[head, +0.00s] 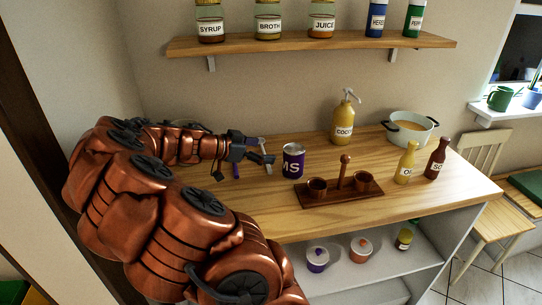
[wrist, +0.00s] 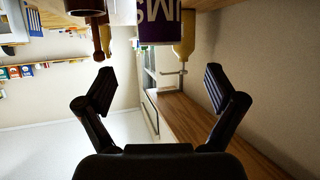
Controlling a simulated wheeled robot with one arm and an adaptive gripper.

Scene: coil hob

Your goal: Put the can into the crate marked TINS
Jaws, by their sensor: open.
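The can (head: 293,163) is purple and silver with white letters ending in "MS". It stands upright on the wooden worktop. My gripper (head: 267,153) is open and empty, just left of the can in the head view, with a small gap between them. In the wrist view, which looks upside down, the can (wrist: 160,26) is at the top middle, ahead of my two spread fingers (wrist: 160,88) and not between them. No crate marked TINS can be made out in either view.
A wooden cruet stand with two cups (head: 340,191) stands close to the right of the can. A COCO pump bottle (head: 344,120), a pot (head: 409,128) and two sauce bottles (head: 406,163) stand farther right. A jar shelf (head: 310,45) hangs above.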

